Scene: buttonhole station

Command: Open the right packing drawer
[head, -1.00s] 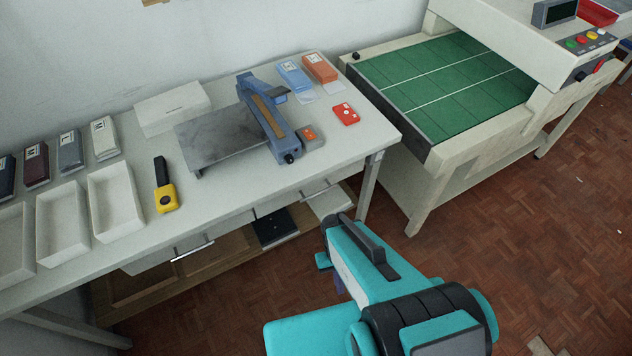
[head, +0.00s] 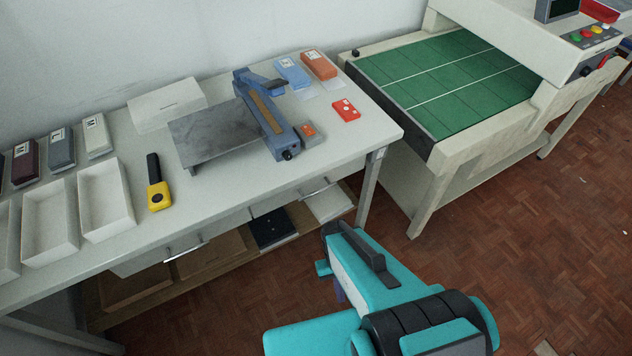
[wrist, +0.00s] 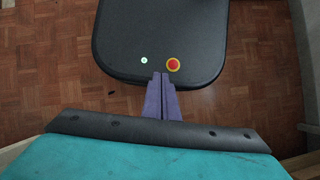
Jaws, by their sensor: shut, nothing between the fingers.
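The right packing drawer (head: 291,199) is under the front edge of the white packing table (head: 235,188) in the head view, near the table's right leg. Its front looks flush and closed, with a bar handle (head: 318,188). My gripper is mostly hidden behind my teal arm in the head view, in front of the table and apart from the handle. The wrist view shows its purple fingers (wrist: 161,78) together and empty, pointing over my own dark base and the floor. No drawer or handle shows in the wrist view.
A left drawer with its own handle (head: 183,250) is further along the table. A lower shelf (head: 215,262) holds dark and pale items. The green-bed machine (head: 450,85) stands to the right. The parquet floor (head: 500,240) is open in front.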

